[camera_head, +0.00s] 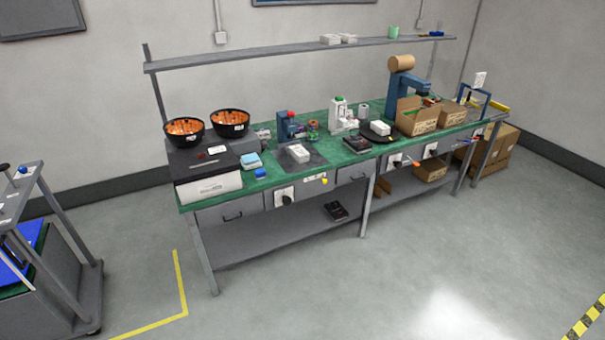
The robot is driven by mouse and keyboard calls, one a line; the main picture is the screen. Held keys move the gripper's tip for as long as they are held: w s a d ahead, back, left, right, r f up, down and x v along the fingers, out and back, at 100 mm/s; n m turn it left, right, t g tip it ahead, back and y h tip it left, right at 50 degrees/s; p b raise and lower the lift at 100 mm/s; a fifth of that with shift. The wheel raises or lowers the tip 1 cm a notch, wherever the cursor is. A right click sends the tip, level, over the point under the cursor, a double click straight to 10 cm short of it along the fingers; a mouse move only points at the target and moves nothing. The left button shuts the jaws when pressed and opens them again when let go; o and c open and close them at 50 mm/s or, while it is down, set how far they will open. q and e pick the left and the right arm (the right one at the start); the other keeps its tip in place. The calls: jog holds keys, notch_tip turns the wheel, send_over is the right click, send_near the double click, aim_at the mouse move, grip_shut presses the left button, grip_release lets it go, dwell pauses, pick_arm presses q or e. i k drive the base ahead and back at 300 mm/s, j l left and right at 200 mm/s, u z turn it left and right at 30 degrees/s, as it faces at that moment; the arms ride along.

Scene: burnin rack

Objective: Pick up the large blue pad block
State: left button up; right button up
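A light blue block with a pale top (250,160) lies on the green-topped workbench (330,160), near its left end. A smaller, deeper blue block (260,173) lies just in front of it. A bright blue flat surface (22,248) also shows on the rack at the left edge, cut off by the frame. I cannot tell for sure which of these is the large blue pad block. Neither of my grippers is in view.
Left of the blue blocks are a dark-topped white box (208,187) and two black bowls of orange parts (184,130) (230,122). A grey mat (304,164) with a white item lies to their right. The floor in front of the bench is clear.

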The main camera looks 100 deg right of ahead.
aim_at(259, 174)
jog(key=z, duration=3)
jog(key=i+l, duration=0.15)
jog(key=i, duration=0.1)
